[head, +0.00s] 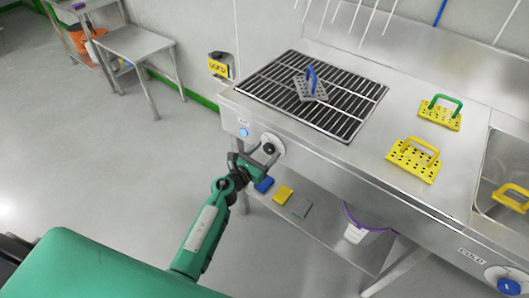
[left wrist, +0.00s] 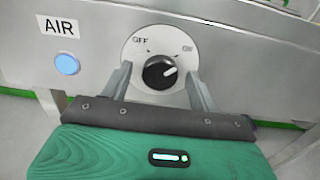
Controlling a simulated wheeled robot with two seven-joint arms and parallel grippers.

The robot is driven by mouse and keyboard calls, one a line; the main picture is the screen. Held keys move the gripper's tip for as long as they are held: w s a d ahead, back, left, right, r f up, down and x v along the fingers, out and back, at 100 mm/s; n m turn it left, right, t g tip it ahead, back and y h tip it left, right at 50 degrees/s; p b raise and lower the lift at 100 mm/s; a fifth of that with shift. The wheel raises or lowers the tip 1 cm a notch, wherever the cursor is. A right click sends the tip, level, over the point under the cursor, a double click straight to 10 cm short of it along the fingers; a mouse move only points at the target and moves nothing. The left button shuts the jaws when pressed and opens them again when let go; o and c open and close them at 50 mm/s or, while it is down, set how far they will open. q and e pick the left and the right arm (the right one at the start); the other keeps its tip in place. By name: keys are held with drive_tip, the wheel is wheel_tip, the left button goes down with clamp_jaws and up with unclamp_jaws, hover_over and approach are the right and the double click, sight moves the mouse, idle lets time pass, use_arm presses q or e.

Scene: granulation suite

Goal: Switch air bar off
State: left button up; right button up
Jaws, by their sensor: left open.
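The air knob (left wrist: 160,72) is a black dial on a round white plate (left wrist: 136,50) marked OFF at upper left and ON at upper right. In the head view the air knob (head: 269,149) is on the front panel below the grill. My left gripper (left wrist: 159,76) is open, with one finger on each side of the knob; I cannot tell whether they touch it. It also shows in the head view (head: 263,154). A blue round light (left wrist: 66,64) sits below the AIR label (left wrist: 58,28). My right gripper is out of view.
A slotted rack (head: 315,95) in the steel counter bears a grey perforated block (head: 311,90) with a blue handle. A lower shelf (head: 322,223) holds coloured pads and a bucket (head: 358,232).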

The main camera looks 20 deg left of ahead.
use_arm(q)
drive_tip(key=c, duration=1)
drive_tip(key=shift+o, duration=0.2)
